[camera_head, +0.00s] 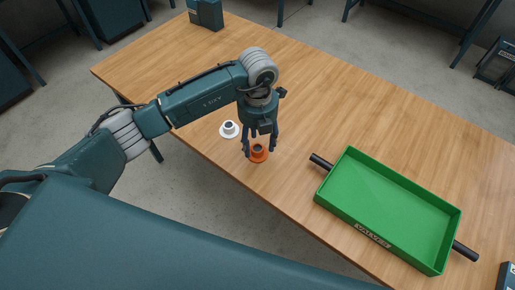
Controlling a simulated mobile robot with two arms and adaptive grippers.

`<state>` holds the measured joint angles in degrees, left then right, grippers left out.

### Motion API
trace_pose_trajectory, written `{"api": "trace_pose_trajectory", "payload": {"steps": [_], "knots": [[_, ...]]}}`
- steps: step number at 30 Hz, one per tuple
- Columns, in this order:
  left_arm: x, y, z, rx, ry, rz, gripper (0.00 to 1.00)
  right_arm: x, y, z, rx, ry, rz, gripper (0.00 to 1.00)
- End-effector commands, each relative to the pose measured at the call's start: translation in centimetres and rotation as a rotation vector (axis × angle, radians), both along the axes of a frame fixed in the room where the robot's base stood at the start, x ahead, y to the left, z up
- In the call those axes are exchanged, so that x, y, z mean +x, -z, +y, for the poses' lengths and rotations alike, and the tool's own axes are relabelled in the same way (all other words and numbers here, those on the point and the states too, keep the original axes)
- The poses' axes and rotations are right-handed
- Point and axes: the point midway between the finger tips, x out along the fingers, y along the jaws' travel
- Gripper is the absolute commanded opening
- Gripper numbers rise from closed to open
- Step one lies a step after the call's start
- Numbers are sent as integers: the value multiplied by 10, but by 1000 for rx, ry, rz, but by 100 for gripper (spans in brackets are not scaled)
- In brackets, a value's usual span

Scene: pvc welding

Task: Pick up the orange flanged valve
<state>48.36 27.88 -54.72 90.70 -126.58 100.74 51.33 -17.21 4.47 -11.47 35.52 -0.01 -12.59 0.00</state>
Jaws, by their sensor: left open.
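The orange flanged valve (258,155) stands upright on the wooden table, close to its near edge. My left gripper (260,148) points down right at the valve, open, with its fingers around or just above the valve's top. Whether the fingers touch it I cannot tell. My right gripper is not in view.
A white flanged part (229,129) stands just left of the valve. A green tray (385,205) with black handles lies to the right, empty. A dark box (205,13) sits at the far left corner of the table (340,110). The table's middle is clear.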

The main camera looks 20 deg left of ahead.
Motion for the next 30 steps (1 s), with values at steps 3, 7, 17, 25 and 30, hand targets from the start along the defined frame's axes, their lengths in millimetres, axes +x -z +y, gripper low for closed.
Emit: {"api": "trace_pose_trajectory", "payload": {"steps": [3, 7, 17, 25, 30], "knots": [[-1, 16, 1, 0, -1, 4, 53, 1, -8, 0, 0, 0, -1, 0], [0, 26, 1, 0, 0, 0, 53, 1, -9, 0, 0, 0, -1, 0], [0, 27, 0, -1, 1, -1, 31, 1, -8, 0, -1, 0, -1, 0], [0, 27, 0, -1, 1, -1, 10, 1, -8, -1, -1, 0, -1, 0], [0, 27, 0, -1, 1, -1, 10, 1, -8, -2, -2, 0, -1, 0]]}}
